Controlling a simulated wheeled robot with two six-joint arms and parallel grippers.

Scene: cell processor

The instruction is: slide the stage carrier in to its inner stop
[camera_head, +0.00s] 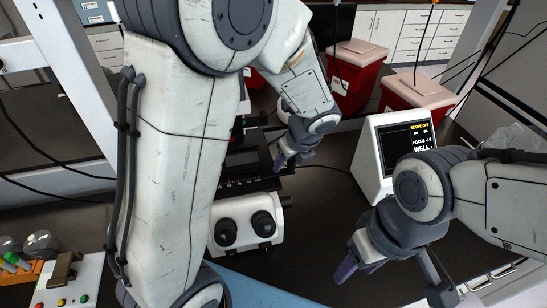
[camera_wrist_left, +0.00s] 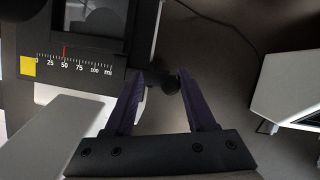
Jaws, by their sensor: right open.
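The stage carrier is the dark plate with a square window (camera_wrist_left: 95,18) in the left wrist view; my left arm partly hides it in the head view (camera_head: 243,160). A pale-marked scale (camera_wrist_left: 75,67) runs along the stage's edge, with a yellow square at its zero end and a red mark near 50. A dark round knob (camera_wrist_left: 171,86) sticks out at the stage's right end. My left gripper (camera_wrist_left: 161,76) is open, its purple fingers on either side of the knob, with gaps showing. It also shows in the head view (camera_head: 283,161). My right gripper (camera_head: 352,262) is open and empty over the bench.
The white microscope base (camera_head: 246,230) with two dark knobs stands below the stage. A white monitor (camera_head: 374,165) reading "SCOPE OFF" stands to the right. Red bins (camera_head: 357,75) stand behind. A control box with buttons (camera_head: 72,285) is at lower left. Bare bench lies between microscope and monitor.

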